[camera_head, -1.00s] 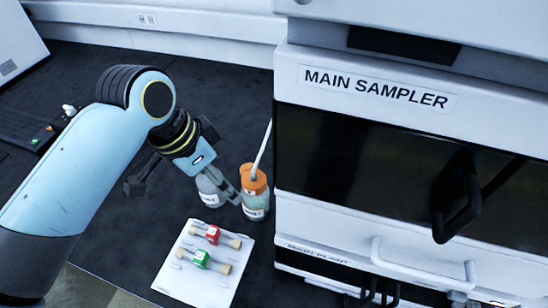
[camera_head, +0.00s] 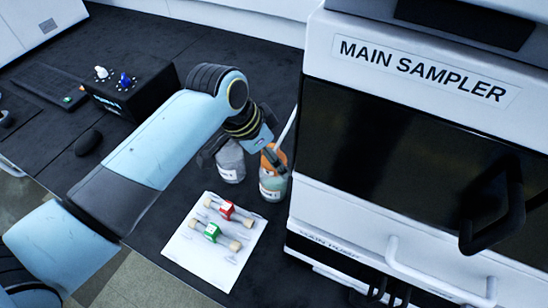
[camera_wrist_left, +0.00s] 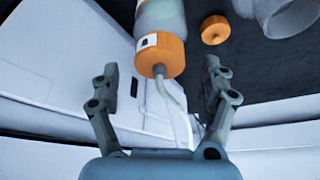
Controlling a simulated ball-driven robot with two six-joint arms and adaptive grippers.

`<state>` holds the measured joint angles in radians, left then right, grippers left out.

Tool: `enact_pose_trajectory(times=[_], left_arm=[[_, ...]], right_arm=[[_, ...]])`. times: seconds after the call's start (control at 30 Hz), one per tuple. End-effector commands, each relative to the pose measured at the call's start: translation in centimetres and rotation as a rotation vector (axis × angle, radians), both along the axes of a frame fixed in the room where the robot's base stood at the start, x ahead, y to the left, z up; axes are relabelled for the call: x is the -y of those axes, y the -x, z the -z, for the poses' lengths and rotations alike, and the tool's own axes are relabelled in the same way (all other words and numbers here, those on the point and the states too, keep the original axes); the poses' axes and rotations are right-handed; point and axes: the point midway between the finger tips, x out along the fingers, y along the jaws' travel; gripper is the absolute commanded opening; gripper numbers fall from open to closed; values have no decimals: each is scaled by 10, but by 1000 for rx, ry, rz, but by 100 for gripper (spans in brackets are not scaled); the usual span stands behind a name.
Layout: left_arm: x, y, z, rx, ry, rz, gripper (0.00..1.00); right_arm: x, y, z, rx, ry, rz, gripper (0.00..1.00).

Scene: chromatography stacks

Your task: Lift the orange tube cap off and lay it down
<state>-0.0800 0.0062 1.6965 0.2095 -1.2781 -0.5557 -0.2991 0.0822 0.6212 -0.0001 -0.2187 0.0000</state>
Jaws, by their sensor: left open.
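A clear bottle (camera_head: 272,187) stands by the sampler's left side, topped by an orange cap (camera_head: 267,160) with a pale tube (camera_head: 291,128) rising from it. In the left wrist view the capped top (camera_wrist_left: 160,58) is centred just ahead of my left gripper (camera_wrist_left: 160,80), one finger to each side, with gaps visible. My left gripper is open and empty. In the head view its fingers (camera_head: 276,161) partly cover the cap. A small loose orange cap (camera_wrist_left: 215,30) lies on the dark bench in the wrist view. My right gripper is out of view.
A white sheet (camera_head: 190,250) with red and green fittings lies in front. The sampler (camera_head: 340,205) blocks the right. A black box (camera_head: 130,88) sits at the left.

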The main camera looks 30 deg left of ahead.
Motion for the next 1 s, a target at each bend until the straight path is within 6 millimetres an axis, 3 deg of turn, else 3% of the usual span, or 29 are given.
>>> enact_pose_trajectory(times=[0.13,0.37,0.83,1.0], left_arm=[[3,-4,14,0,1,0,79],[3,-5,15,0,0,1,79],[3,-5,15,0,0,0,18],[3,-5,14,1,1,0,18]], right_arm=[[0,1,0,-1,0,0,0],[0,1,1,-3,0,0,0],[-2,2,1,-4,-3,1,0],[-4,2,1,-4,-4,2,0]])
